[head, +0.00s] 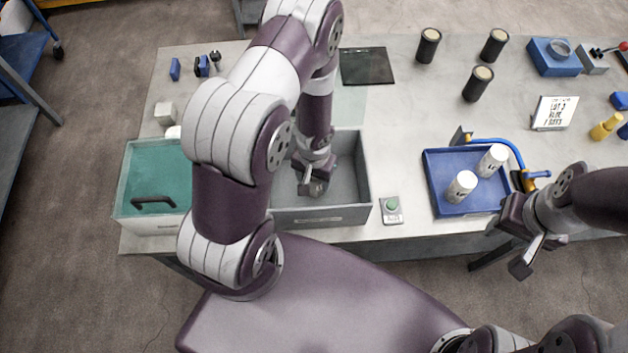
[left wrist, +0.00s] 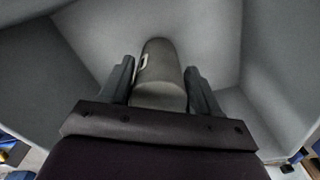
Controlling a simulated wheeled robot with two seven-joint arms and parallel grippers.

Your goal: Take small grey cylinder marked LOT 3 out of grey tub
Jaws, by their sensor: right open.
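The grey tub (head: 362,172) stands at the table's front edge, left of the middle in the head view. My left gripper (head: 313,190) reaches down inside it. In the left wrist view a small grey cylinder (left wrist: 160,75) with a pale mark on its left side lies between the fingers of my left gripper (left wrist: 160,88). The fingers flank it closely with no clear gap, but a firm hold cannot be made out. Its lettering is not readable, and it does not show in the head view. My right gripper (head: 520,240) is open and empty off the table's front edge.
A blue tray (head: 438,203) with two white cylinders lies further right. Three black cylinders (head: 428,46) stand behind.

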